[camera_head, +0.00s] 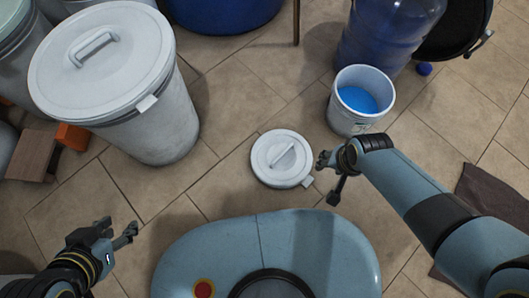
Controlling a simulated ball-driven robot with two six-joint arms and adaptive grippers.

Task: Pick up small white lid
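The small white lid (268,160) is round with a raised bar handle and a small tab at its lower right. It sits low in the middle of the camera_head view; whether it rests on the floor or on a container is hard to tell. My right gripper (326,168) is just right of the lid, close to its edge, with no visible hold on it. Its fingers are small and partly hidden, so its opening is unclear. My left gripper (118,228) is at the lower left, away from the lid, with its fingers apart and empty.
A large grey drum (157,132) with a big white lid (100,58) stands upper left. A white bucket (345,119) holding blue stuff (358,99) stands behind my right gripper. A brown mat (492,200) lies right. Tiles left of the small lid are clear.

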